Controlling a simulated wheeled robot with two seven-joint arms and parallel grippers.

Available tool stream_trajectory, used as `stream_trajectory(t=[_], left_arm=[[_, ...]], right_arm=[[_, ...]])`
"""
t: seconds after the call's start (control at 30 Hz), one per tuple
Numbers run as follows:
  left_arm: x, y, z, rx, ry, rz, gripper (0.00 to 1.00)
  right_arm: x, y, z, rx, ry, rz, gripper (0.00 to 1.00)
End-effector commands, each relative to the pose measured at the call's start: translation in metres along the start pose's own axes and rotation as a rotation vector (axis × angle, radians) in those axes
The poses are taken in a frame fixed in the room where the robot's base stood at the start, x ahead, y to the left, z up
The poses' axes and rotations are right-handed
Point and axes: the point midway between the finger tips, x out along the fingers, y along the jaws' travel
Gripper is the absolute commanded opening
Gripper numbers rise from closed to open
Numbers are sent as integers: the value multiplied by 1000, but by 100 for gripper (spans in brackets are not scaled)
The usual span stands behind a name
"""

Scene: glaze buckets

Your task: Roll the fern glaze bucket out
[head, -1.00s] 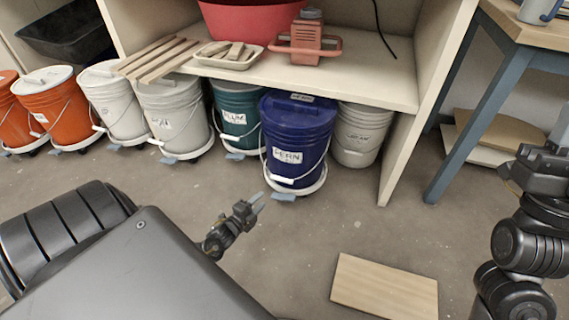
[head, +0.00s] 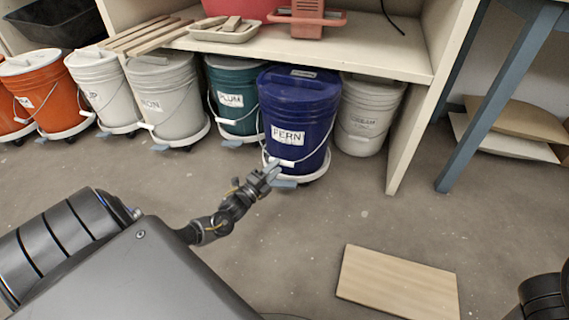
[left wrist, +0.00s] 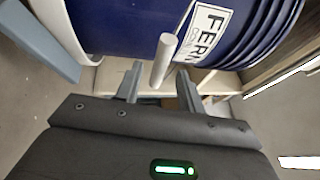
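The fern bucket (head: 298,108) is dark blue with a white FERN label, and shows in the left wrist view too (left wrist: 130,25). It stands upright on a white wheeled dolly (head: 316,175), a little forward of the neighbouring buckets at the shelf front. Its wire bail hangs down in front with a white grip (left wrist: 163,58). My left gripper (head: 271,171) is at the bucket's lower front. In the left wrist view its two fingers (left wrist: 157,85) are apart, with the bail grip between them and gaps visible. My right gripper is out of view.
A teal PLUM bucket (head: 232,88) stands left of the fern bucket, and a pale bucket (head: 368,112) stands right. The shelf board (head: 350,55) overhangs behind. A wooden board (head: 398,283) lies on the floor at front right. The floor between is clear.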

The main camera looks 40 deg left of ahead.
Motion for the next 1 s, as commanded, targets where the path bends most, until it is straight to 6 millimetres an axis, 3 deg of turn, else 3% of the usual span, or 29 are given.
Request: stream_trajectory(t=[0.03, 0.3, 0.7, 1.0], left_arm=[[10, 4, 0, 1, 1, -4, 39], [48, 2, 0, 1, 0, -1, 39], [56, 0, 0, 0, 1, 2, 39], [56, 0, 0, 0, 0, 1, 2]], right_arm=[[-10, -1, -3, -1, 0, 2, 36], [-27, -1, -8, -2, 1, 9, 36], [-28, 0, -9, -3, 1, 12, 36], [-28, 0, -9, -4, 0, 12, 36]])
